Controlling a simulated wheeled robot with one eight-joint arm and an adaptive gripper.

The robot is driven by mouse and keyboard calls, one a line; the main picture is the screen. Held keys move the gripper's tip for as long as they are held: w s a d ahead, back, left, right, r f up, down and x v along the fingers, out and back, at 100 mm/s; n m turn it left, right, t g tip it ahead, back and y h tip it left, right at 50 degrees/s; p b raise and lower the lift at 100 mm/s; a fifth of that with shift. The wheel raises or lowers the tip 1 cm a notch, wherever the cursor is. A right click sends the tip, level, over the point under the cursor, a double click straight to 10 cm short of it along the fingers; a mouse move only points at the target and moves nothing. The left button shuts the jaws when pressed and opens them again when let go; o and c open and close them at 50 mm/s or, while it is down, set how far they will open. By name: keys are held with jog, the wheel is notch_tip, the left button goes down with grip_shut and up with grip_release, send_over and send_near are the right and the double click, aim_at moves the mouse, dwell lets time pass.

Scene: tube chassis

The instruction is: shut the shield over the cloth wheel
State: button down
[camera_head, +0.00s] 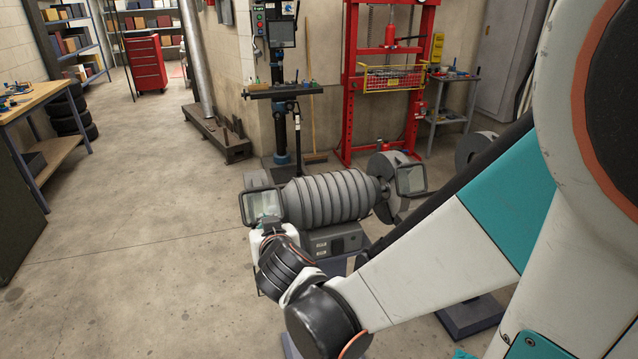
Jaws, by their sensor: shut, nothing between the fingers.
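A grey ribbed grinder (335,196) stands at centre on a pedestal, with a clear framed shield at each end. The left shield (264,205) is tilted at the motor's left end, in front of a grey guard (257,180). The right shield (411,179) sticks out beside the round guard (383,166) at the right end. I cannot make out the cloth wheel or tell which end carries it. My gripper (268,232) is shut and empty, just below the left shield; its fingertips are mostly hidden by my wrist, and I cannot tell whether they touch the shield.
A drill press (282,90) and a red press frame (350,80) stand behind the grinder. A workbench (30,105) and stacked tyres (75,115) are at the left. The concrete floor left of the grinder is clear. My arm covers the right foreground.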

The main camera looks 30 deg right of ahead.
jog(key=shift+w+f+b, duration=0.1)
jog(key=shift+f+b, duration=0.4)
jog(key=shift+f, duration=0.15)
dwell(0.3)
dwell(0.4)
